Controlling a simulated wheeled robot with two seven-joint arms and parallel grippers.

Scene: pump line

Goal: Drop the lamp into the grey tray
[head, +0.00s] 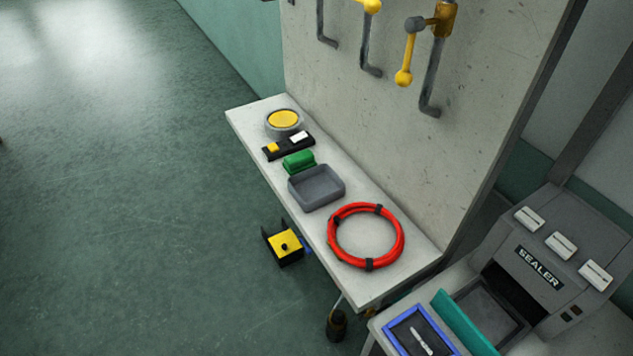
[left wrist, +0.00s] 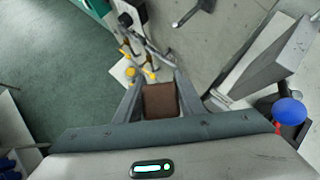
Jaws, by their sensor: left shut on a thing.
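The grey tray (head: 317,197) is an open, empty, rectangular dish on the narrow pale bench, between a green block and a red coil. My left gripper (left wrist: 160,92) shows only in the left wrist view. Its fingers are shut on a brown, square-faced thing (left wrist: 160,100). I cannot tell from its visible face whether this is the lamp. I see no other thing that is clearly a lamp. My right gripper is not in view.
On the bench (head: 376,283) are a red coil (head: 333,245), a green block (head: 299,161), a black strip (head: 285,151) and a yellow-topped round dish (head: 284,119). A wall panel (head: 350,115) with pipes rises behind. A sealer machine (head: 565,260) stands at right.

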